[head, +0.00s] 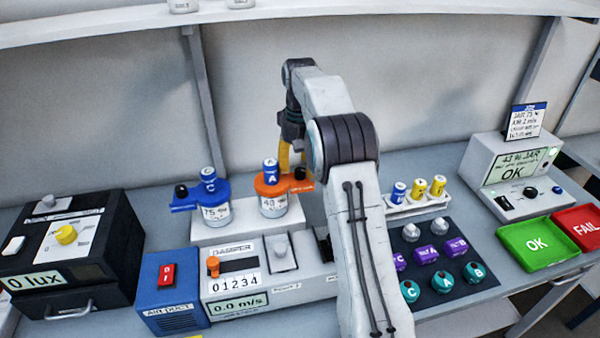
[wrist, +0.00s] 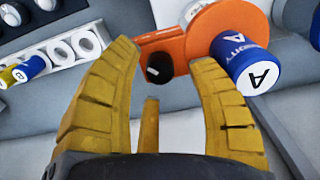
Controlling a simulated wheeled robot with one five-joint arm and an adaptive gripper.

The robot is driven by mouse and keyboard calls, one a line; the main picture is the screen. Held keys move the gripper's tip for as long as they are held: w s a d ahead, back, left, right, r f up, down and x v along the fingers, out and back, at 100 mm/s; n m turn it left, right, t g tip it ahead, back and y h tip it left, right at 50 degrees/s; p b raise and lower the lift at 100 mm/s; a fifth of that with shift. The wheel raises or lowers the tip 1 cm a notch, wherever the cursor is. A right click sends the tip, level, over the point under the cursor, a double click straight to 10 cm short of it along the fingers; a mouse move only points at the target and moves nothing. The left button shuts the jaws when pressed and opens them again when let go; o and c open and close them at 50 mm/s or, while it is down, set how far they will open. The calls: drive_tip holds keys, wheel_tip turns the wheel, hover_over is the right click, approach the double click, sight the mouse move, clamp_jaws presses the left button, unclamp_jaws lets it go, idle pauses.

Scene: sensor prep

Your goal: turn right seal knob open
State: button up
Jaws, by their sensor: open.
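The right jar (head: 272,205) stands on a white block and wears an orange seal collar (head: 268,188) with a blue "A" vial on top. The black right seal knob (head: 300,173) sits at the collar's right end. In the wrist view the knob (wrist: 159,68) shows on the orange arm, between and beyond my yellow fingers. My gripper (wrist: 168,62) is open and holds nothing. In the head view its fingers (head: 285,155) are partly hidden, close behind the collar and knob. I cannot tell whether a finger touches the knob.
A left jar (head: 215,212) with a blue collar (head: 205,195) stands beside the right one. The damper box (head: 262,275) is in front. A vial rack (head: 418,207) and a dark parts mat (head: 440,255) lie right of my arm.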

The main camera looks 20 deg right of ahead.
drive_tip(key=shift+f, duration=0.95)
drive_tip(key=shift+c, duration=0.4)
clamp_jaws()
